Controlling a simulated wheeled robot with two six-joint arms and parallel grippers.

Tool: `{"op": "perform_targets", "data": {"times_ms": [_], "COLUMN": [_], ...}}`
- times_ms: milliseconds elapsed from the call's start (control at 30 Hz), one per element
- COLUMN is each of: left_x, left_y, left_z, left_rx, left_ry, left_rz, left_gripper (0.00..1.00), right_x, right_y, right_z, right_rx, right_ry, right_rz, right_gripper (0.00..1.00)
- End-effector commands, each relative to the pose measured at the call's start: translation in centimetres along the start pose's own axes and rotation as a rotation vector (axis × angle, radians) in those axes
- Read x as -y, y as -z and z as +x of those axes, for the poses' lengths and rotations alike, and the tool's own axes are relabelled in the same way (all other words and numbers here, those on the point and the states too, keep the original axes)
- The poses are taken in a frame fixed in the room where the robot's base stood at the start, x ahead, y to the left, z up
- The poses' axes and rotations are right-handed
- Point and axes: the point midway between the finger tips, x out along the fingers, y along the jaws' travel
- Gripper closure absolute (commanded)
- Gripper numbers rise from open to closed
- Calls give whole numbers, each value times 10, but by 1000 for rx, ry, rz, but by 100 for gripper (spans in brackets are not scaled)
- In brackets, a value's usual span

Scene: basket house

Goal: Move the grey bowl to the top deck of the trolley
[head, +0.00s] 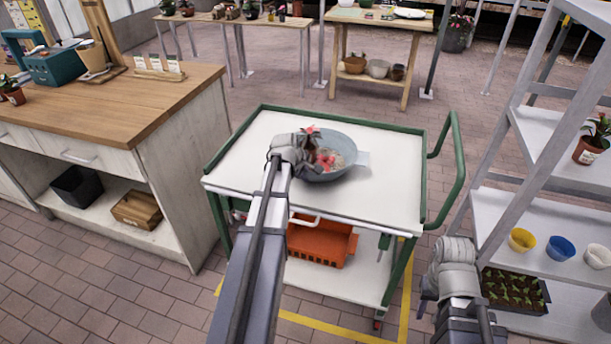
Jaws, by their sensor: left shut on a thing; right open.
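The grey bowl (333,170) is at the top deck (385,205) of the trolley, near its middle. Something red and pale shows inside the bowl. My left gripper (305,157) is shut on the bowl at its left rim; its fingers are partly hidden by the wrist. I cannot tell whether the bowl's base touches the deck. The trolley has a green frame (440,190) with a handle at right. My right gripper (428,295) is open and empty, low at the right, beside the trolley and in front of the shelf rack.
An orange crate (322,243) sits on the trolley's lower deck. A wooden-topped counter (130,100) stands at left. A grey shelf rack (545,215) with pots and a seedling tray (513,291) stands close at right. Tables are at the back. The deck around the bowl is clear.

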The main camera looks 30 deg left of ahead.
Motion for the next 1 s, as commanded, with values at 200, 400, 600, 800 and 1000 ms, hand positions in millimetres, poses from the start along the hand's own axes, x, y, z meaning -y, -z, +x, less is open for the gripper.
{"op": "perform_targets", "data": {"times_ms": [200,400,600,800,1000], "left_x": [-1,1,1,0,-1], "left_y": [0,0,0,0,0], "left_z": [-1,2,2,1,-10], "left_rx": [-1,0,0,0,0], "left_ry": [-4,0,0,0,0], "left_rz": [-1,0,0,0,0], "left_gripper": [100,85,75,75,75], "right_x": [0,0,0,0,-1], "right_y": [0,0,0,0,0], "right_z": [-1,2,2,1,-9], "right_rx": [0,0,0,0,0], "right_ry": [0,0,0,0,0], "right_rz": [0,0,0,0,0], "right_gripper": [55,55,55,55,55]}}
